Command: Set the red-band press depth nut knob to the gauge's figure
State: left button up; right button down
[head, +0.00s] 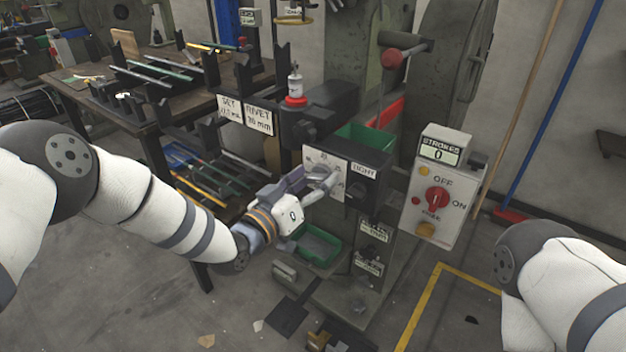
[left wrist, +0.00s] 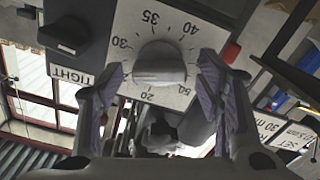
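The press has a red band (head: 296,100) on its head. On its front is a white dial plate (head: 312,157) with figures such as 20, 30, 35, 40 and 50. My left gripper (head: 326,181) is at the dial. Its fingers also show in the left wrist view (left wrist: 158,85), open on either side of the knob with gaps. Beside the dial is a dark knob (left wrist: 64,35) labelled TIGHT. My right gripper is out of view.
Cards (head: 244,113) reading SET, its figure hard to read, and RIVET 30 mm hang left of the press head. A control box (head: 437,190) with a red switch and a STROKES counter at 0 stands right. A workbench (head: 140,115) is at left; green bins sit by the press.

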pick_arm(q)
jog(key=v, duration=1.2)
jog(key=s+a+f+n+g+y+p, duration=0.1)
jog(key=s+a+f+g+y+p, duration=0.15)
jog(key=s+f+g, duration=0.5)
jog(key=s+a+f+n+g+y+p, duration=0.15)
jog(key=s+a+f+y, duration=0.25)
jog(key=s+f, duration=0.8)
jog(key=s+a+r+g+y, duration=0.1)
jog(key=s+a+g, duration=0.1)
jog(key=s, duration=0.6)
jog(key=s+a+r+g+y, duration=0.1)
jog(key=s+a+g, duration=0.2)
jog(key=s, duration=0.6)
jog(key=s+a+r+n+g+y+p, duration=0.1)
jog(key=s+a+g+y, duration=0.1)
jog(key=s, duration=0.7)
jog(key=shift+a+r+g, duration=0.3)
jog(key=shift+a+g, duration=0.3)
jog(key=shift+a, duration=0.25)
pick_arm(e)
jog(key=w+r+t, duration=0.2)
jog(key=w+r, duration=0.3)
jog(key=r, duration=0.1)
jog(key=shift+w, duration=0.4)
